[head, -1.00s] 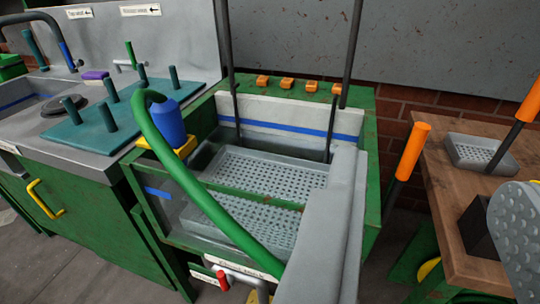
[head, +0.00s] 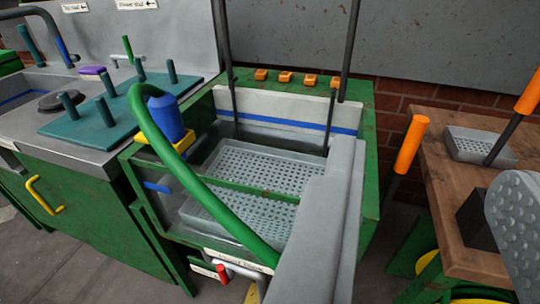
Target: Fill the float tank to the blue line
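The float tank (head: 285,105) is a green-framed basin with a pale back wall, right of centre. A blue line (head: 290,124) runs across that wall, and a short blue mark (head: 157,187) shows at the left front. A grey perforated tray (head: 255,175) sits low inside; I cannot make out a water surface. A green hose (head: 190,187) arches from beside a blue cylinder (head: 167,117) down across the tank's front. A red-handled tap (head: 222,273) is below, partly hidden. My gripper (head: 428,165) is open, with grey fingers wide apart; the left finger hides the tank's right front.
An orange-handled rod (head: 411,145) stands between my fingers. A wooden bench (head: 460,205) with a small tray (head: 475,145) is at right. Left is a counter with a teal pegged board (head: 95,118) and a yellow door handle (head: 42,197). Dark rods rise behind the tank.

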